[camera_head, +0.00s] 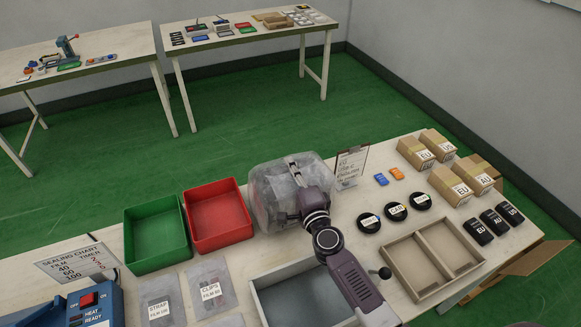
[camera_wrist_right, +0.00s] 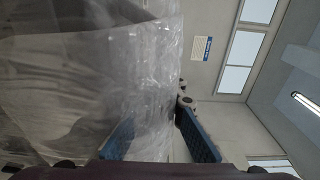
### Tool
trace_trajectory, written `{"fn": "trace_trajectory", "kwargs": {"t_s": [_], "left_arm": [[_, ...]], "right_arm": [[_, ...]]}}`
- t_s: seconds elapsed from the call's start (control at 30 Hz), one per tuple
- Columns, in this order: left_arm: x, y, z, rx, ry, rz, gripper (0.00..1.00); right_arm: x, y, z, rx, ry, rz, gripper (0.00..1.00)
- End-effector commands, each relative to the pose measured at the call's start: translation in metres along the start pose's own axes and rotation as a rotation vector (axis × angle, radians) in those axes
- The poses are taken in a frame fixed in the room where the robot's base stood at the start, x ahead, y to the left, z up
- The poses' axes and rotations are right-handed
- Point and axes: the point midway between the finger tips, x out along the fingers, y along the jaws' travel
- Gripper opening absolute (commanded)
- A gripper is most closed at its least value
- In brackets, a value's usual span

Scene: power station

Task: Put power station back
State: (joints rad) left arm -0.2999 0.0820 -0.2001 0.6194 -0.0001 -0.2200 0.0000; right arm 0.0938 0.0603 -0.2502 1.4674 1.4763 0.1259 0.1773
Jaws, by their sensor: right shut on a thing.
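A bulky grey object wrapped in clear, creased plastic (camera_head: 268,200) is at the table's back edge, right of the red tray; I take it to be the power station. Its details are hidden by the plastic. My right gripper (camera_head: 293,172) is over its right part, shut on the wrapping. In the right wrist view, the plastic (camera_wrist_right: 90,75) fills the left half and passes between the blue fingers of my right gripper (camera_wrist_right: 160,132). I cannot tell whether the wrapped object rests on the table or hangs just above it. My left gripper is not in view.
A red tray (camera_head: 232,241) and a green tray (camera_head: 150,266) stand left. A grey bin (camera_head: 259,305) and wooden divided box (camera_head: 408,279) are in front and right. A sign (camera_head: 348,166), black discs (camera_head: 395,211) and cartons (camera_head: 451,187) stand right. A blue sealer (camera_head: 105,310) is front left.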

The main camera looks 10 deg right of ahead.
Motion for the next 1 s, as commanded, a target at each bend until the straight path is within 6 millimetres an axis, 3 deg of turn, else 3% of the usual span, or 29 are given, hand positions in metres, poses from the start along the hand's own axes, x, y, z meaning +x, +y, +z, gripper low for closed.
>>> {"fn": "trace_trajectory", "kwargs": {"t_s": [0.03,0.17,0.2,0.37,0.87,1.0], "left_arm": [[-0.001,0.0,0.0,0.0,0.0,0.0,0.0],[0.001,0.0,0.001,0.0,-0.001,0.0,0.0],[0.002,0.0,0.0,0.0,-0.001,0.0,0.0],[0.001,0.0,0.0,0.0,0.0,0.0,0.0],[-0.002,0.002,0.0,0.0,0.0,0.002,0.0],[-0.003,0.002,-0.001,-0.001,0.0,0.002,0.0]], "right_arm": [[0.003,-0.011,0.0,0.0,0.002,-0.017,0.0],[0.003,-0.009,0.0,0.0,0.002,-0.017,0.0],[0.0,0.002,0.0,0.0,0.0,0.001,0.11],[0.0,0.002,0.0,0.001,0.0,0.001,0.27],[0.0,-0.001,0.0,0.0,0.0,0.001,0.27],[-0.016,0.002,0.0,0.002,0.0,0.004,0.27]]}}
